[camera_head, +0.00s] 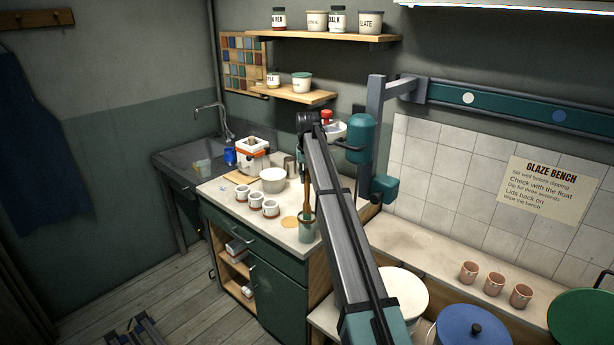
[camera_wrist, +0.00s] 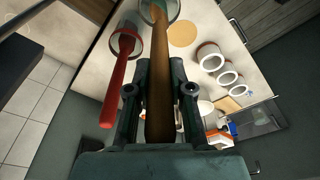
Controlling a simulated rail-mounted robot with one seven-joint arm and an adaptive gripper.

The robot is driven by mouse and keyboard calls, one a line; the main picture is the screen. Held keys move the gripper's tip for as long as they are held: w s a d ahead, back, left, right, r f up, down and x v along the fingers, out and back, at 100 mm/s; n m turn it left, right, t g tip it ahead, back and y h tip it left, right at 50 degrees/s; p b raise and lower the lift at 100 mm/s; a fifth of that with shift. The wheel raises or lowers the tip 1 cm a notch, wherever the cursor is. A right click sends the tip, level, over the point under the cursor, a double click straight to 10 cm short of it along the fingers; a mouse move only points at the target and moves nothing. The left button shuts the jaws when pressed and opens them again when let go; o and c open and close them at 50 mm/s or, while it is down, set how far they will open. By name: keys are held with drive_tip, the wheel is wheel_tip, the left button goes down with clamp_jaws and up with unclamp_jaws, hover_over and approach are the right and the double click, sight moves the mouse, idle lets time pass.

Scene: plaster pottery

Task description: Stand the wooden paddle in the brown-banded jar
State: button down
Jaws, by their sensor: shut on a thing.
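The wooden paddle (camera_wrist: 161,85) is held in my gripper (camera_wrist: 160,100), its handle between the fingers. In the head view the paddle (camera_head: 307,196) hangs roughly upright below my gripper (camera_head: 305,160). Its lower end meets the mouth of a pale green jar (camera_head: 306,232) at the counter's front right; how deep it reaches is unclear. In the wrist view the paddle's far end overlaps this jar's rim (camera_wrist: 177,14). A brown band on the jar is hard to make out. My arm hides part of the area behind.
A red-handled tool (camera_wrist: 118,85) leans in another jar (camera_wrist: 140,45) close beside the paddle. Three white cups (camera_head: 256,201), a white bowl (camera_head: 273,180) and a round tan disc (camera_head: 290,222) are on the counter (camera_head: 225,188). A teal wall-mounted device (camera_head: 361,138) stands right of my gripper.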

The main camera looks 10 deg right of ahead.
drive_tip(key=c, duration=1)
unclamp_jaws()
drive_tip(key=shift+o, duration=0.2)
wheel_tip(320, 180, up, 12)
drive_tip(key=s, duration=0.2)
drive_tip(key=shift+w+f, duration=0.1)
